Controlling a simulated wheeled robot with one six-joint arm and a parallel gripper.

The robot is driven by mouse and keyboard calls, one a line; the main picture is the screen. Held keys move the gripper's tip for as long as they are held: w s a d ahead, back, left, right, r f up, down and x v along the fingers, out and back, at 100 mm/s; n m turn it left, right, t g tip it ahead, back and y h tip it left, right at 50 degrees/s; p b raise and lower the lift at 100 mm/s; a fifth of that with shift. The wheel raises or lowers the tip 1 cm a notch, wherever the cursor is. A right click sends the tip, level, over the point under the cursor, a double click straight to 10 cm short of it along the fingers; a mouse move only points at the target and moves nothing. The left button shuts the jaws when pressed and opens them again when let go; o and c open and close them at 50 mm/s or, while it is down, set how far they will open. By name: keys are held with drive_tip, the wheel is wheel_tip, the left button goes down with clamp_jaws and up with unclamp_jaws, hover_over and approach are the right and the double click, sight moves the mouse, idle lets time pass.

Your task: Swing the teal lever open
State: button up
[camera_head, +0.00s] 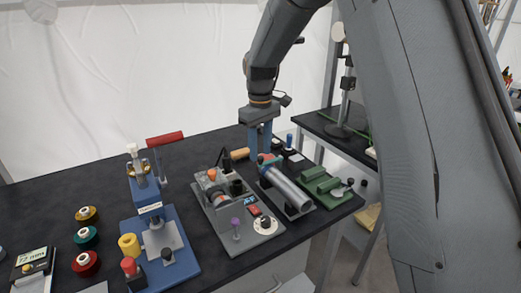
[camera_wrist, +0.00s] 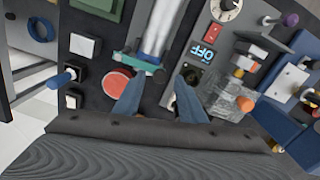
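The teal lever (camera_wrist: 140,62) shows in the wrist view as a short teal bar across the near end of a silver cylinder (camera_wrist: 158,28). In the camera_head view this silver cylinder (camera_head: 288,188) lies on a dark base, and my gripper (camera_head: 260,152) points down at its far end. The lever is small and partly hidden there. In the wrist view the two blue fingers of my gripper (camera_wrist: 158,82) are apart with nothing between them. The left fingertip is close to the teal bar; I cannot tell whether they touch.
A grey panel (camera_head: 248,236) with knobs stands left of the cylinder, and a green fixture (camera_head: 322,186) stands right. A blue press (camera_head: 160,250) with a red handle and several thread spools are farther left. The dark table (camera_head: 60,205) has clear room at the back left.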

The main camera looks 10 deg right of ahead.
drive_tip(key=shift+f, duration=0.7)
clamp_jaws()
